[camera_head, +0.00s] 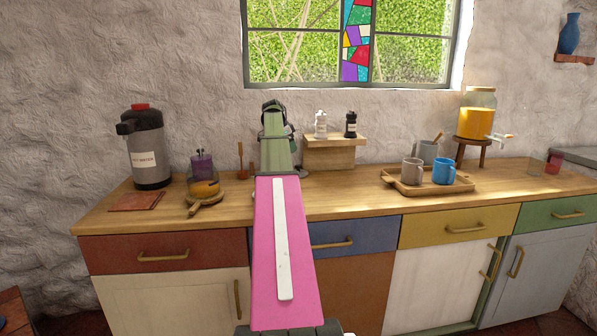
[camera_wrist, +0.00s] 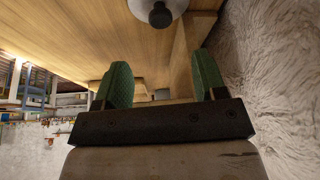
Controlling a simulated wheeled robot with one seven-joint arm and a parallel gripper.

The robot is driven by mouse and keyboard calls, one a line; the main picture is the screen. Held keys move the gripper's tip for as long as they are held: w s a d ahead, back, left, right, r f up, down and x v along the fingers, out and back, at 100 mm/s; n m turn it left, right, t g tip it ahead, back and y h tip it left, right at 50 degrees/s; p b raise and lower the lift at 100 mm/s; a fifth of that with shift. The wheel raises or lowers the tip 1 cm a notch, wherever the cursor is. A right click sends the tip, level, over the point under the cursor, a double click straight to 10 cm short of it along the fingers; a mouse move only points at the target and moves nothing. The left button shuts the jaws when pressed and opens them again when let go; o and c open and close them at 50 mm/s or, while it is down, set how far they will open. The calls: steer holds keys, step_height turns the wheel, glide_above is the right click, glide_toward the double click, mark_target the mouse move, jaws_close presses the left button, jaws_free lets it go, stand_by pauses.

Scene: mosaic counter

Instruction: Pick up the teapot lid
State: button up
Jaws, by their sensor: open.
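A pale round piece with a dark knob (camera_wrist: 160,14), which looks like the teapot lid, shows at the top edge of the wrist view, partly cut off. It is on or just above the wooden counter; I cannot tell whether it sits on a pot. In the head view my arm hides that spot. My gripper (camera_wrist: 162,66) is open, its two green fingers apart with nothing between them. The lid is beyond the fingertips in the wrist view, not touched. In the head view my arm reaches over the counter toward the wall, and its fingers cannot be made out.
A small wooden riser (camera_head: 330,155) with two shakers stands right of my arm. A tray (camera_head: 411,188) with mugs is further right, near a juice dispenser (camera_head: 479,115). A dark hot-water flask (camera_head: 150,150) and a glass pot (camera_head: 204,188) stand left. Bare counter (camera_head: 345,199) lies in front.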

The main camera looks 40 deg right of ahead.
mark_target(298, 165)
steer(key=x, duration=1)
steer(key=shift+f, duration=0.35)
steer(key=c, duration=1)
